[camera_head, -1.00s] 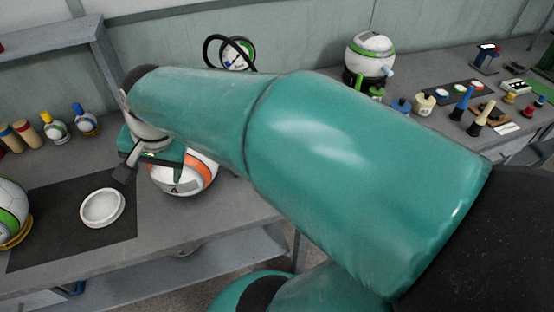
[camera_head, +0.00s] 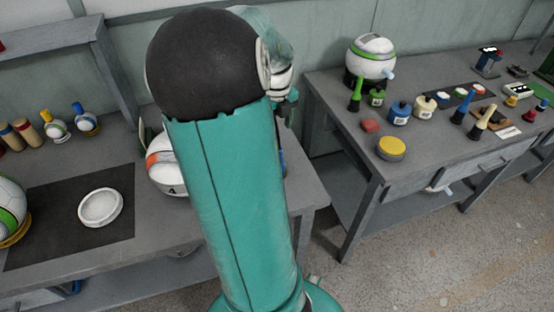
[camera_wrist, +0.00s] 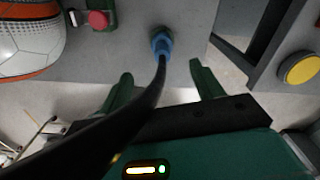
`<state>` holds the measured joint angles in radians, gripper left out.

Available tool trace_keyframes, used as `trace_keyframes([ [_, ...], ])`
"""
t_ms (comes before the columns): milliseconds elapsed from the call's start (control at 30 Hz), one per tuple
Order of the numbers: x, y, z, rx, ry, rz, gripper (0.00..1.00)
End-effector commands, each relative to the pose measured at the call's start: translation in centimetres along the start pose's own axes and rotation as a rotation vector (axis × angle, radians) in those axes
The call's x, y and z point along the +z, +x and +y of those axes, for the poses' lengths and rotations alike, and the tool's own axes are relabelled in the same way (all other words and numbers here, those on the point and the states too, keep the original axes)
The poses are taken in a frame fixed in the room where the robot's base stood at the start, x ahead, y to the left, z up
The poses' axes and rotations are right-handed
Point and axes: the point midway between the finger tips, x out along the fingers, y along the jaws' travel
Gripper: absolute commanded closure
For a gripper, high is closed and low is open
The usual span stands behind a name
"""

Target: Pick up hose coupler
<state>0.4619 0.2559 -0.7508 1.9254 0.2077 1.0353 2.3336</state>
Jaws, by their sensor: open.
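The hose coupler (camera_wrist: 161,43) is a blue fitting on the end of a black hose (camera_wrist: 140,108), on the grey table top in the wrist view. My gripper (camera_wrist: 161,70) has two green fingers spread apart, one on each side of the hose. The coupler shows beyond the fingertips, roughly midway between them, and nothing is gripped. The hose crosses in front of the gripper's palm and hides part of it. In the head view my arm covers the fingers. A narrow blue strip shows at the arm's right edge there; I cannot tell whether it is the coupler.
A white and orange ball (camera_head: 165,170) is left of my arm; it also shows in the wrist view (camera_wrist: 30,40). A red button (camera_wrist: 97,19) is near it. A gap separates this table from the right one, which holds a yellow disc (camera_head: 391,148) and several small items.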

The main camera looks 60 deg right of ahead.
Motion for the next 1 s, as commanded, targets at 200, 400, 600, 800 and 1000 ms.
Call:
trace_keyframes([
  [200,-0.3,2.6,-0.6,-0.001,0.036,0.009,0.34],
  [400,-0.4,6.5,-0.6,-0.002,0.032,0.009,0.34],
  [600,-0.3,8.6,-0.5,-0.002,0.030,0.006,0.34],
  [800,-0.8,10.8,-0.3,-0.001,0.030,0.008,0.34],
  [1000,-1.0,13.4,-0.3,-0.002,0.030,0.005,0.34],
])
